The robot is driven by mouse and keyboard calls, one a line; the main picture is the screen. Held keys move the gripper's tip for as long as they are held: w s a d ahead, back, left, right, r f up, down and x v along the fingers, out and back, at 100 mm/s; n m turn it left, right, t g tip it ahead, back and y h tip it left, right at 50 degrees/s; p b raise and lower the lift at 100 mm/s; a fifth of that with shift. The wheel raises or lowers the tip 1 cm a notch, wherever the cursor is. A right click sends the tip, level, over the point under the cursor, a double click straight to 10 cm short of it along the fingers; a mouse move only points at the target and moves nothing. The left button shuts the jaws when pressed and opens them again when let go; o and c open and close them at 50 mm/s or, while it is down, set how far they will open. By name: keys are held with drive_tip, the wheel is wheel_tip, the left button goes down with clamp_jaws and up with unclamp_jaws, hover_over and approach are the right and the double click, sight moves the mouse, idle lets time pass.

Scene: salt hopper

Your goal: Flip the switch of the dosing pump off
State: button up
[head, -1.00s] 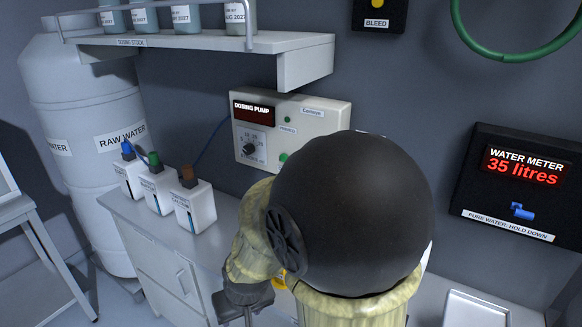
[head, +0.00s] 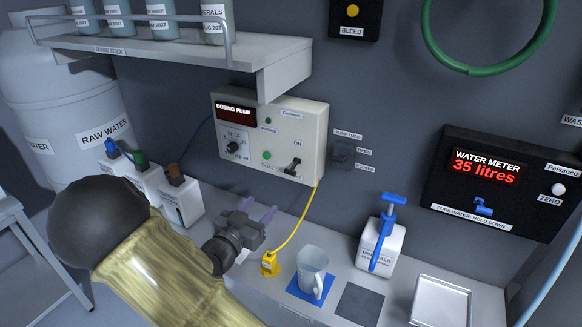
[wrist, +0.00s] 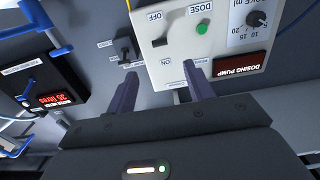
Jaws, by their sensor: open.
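The dosing pump (head: 262,135) is a pale box on the back wall with a dark red display. Its black toggle switch (head: 292,166) sits at the lower right, between an ON label above and another label below. In the wrist view, which is upside down, the switch (wrist: 161,41) shows between OFF and ON labels. I cannot tell for sure which way its lever is tipped. My gripper (head: 257,209) is open and empty, in front of and below the pump box, its purple fingers apart. In the wrist view my gripper (wrist: 162,82) is apart from the switch.
A green button (head: 267,155) is left of the switch. A valve switch (head: 342,153) is on the wall to the right. A yellow cable runs down to a yellow plug (head: 270,263). A mug (head: 312,270) and a blue-pump bottle (head: 381,240) stand on the bench.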

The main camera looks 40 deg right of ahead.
sight(291, 173)
drive_tip(key=shift+d, duration=0.1)
drive_tip(key=p+x, duration=0.5)
drive_tip(key=x, duration=1.2)
drive_tip(key=shift+d+p, duration=0.15)
drive_tip(key=shift+p, duration=0.2)
drive_tip(key=shift+c, duration=0.2)
drive_tip(key=c, duration=0.9)
drive_tip(key=shift+f, duration=0.1)
drive_tip(key=shift+c, duration=0.2)
